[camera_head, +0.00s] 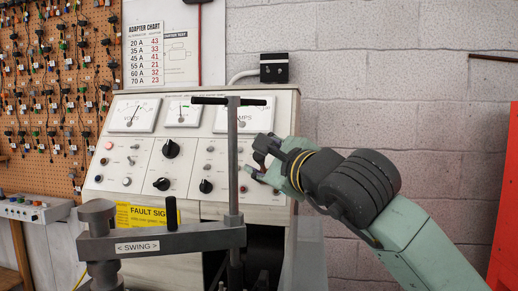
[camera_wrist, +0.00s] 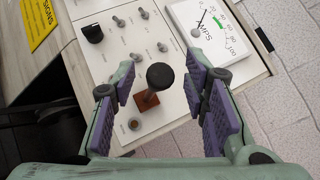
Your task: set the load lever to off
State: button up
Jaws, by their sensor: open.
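The load lever (camera_wrist: 159,77) has a black ball-like knob on a short stem. It rises from a small reddish-brown base (camera_wrist: 147,103) on the pale control panel, and its label cannot be read. My gripper (camera_wrist: 165,82) is open in the wrist view, with purple pads on the left and right of the knob and a gap on each side. Whether the fingers are deep enough to surround the knob cannot be told. In the head view, my gripper (camera_head: 257,163) is at the right part of the panel, and the lever cannot be made out there.
The test bench panel (camera_head: 185,165) carries dials, switches and black knobs. Small toggle switches (camera_wrist: 135,57) and an amps meter (camera_wrist: 205,32) lie near the lever. A metal post with a T-handle (camera_head: 232,150) and a swing arm (camera_head: 165,240) stand in front of the panel.

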jog(key=shift+w+a, duration=0.3)
jog(key=shift+w, duration=0.25)
grip_shut()
dwell(0.6)
